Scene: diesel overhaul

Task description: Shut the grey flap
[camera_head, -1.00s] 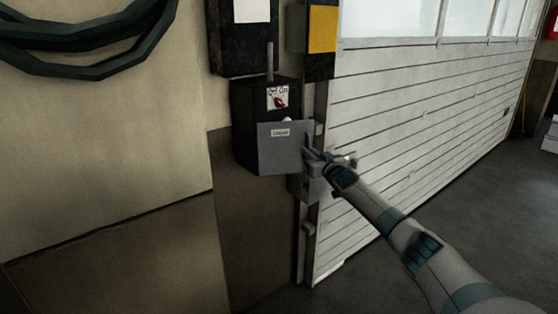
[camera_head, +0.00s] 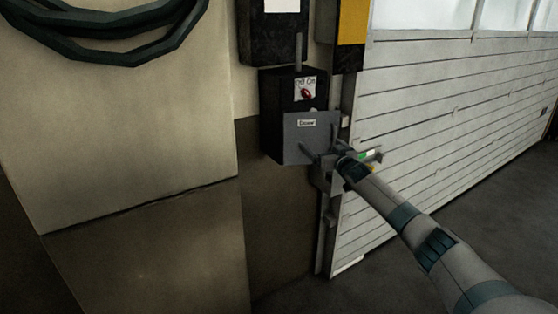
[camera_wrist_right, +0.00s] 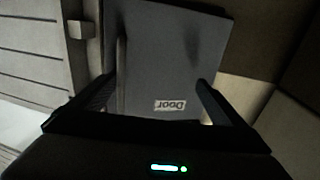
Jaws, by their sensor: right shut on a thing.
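The grey flap (camera_head: 311,142), labelled "Door", is on the front of a black switch box (camera_head: 277,92) on the wall. It hangs over the box's lower front and leaves the red switch (camera_head: 306,94) above it uncovered. My right gripper (camera_head: 321,152) is at the flap's lower right part, shut on the flap. In the right wrist view the flap (camera_wrist_right: 165,60) fills the space between and behind the two fingers, with its label upside down. How far the flap stands off the box is hard to tell. My left gripper is not in view.
A white slatted door (camera_head: 430,130) stands right of the box, with its frame edge close to my right gripper. Another black box (camera_head: 272,38) is above. Dark green hoses (camera_head: 120,45) hang at the upper left. Floor (camera_head: 440,240) shows at the lower right.

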